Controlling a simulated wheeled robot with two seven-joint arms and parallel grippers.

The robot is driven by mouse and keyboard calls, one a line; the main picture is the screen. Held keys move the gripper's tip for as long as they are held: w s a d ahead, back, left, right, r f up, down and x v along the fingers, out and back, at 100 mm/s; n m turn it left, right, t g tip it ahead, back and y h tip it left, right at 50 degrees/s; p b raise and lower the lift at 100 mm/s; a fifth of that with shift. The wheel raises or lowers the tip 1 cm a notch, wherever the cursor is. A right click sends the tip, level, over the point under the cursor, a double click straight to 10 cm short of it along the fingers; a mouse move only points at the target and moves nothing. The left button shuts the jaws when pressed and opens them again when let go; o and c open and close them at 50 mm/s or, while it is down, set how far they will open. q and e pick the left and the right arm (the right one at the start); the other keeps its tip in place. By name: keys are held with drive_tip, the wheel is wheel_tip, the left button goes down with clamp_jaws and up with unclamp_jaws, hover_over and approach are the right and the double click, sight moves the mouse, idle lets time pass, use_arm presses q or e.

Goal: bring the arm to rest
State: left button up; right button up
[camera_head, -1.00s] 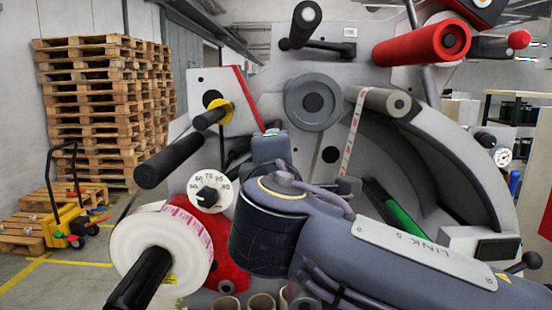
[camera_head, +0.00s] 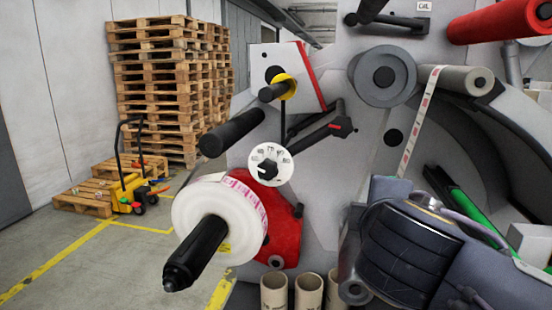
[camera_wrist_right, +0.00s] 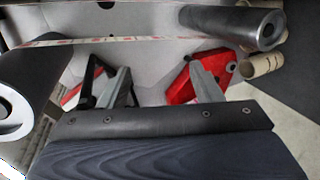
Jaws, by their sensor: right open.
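My right arm (camera_head: 420,245) comes in from the lower right of the head view, in front of the label rewinder (camera_head: 310,225). Its gripper is mostly hidden behind the wrist there. In the right wrist view my right gripper (camera_wrist_right: 162,88) shows two fingers spread apart with nothing between them, so it is open and empty. A printed label strip (camera_wrist_right: 130,41) crosses beyond the fingers; in the head view the strip (camera_head: 420,122) runs down from a grey roller (camera_head: 455,80). My left gripper is in neither view.
A white label roll (camera_head: 200,215) sits on a black spindle (camera_head: 197,252) left of my arm. Several cardboard cores (camera_head: 308,290) stand below. A dial (camera_head: 270,165) and red roller (camera_head: 495,20) project nearby. Open floor (camera_head: 120,265), a yellow pallet jack (camera_head: 130,190) and stacked pallets (camera_head: 160,85) lie left.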

drive_tip(key=s+d+f+m+g+y, duration=0.2)
drive_tip(key=s+d+f+m+g, duration=0.15)
drive_tip(key=f, duration=0.55)
drive_tip(key=s+d+f+m+g+y, duration=0.1)
drive_tip(key=s+d+f+m+g, duration=0.3)
drive_tip(key=f, duration=0.5)
drive_tip(key=s+a+f+m+y, duration=0.5)
drive_tip(key=s+f+m, duration=0.3)
drive_tip(key=s+f, duration=0.2)
drive_tip(key=shift+s+a, duration=0.15)
drive_tip(key=shift+s, duration=0.1)
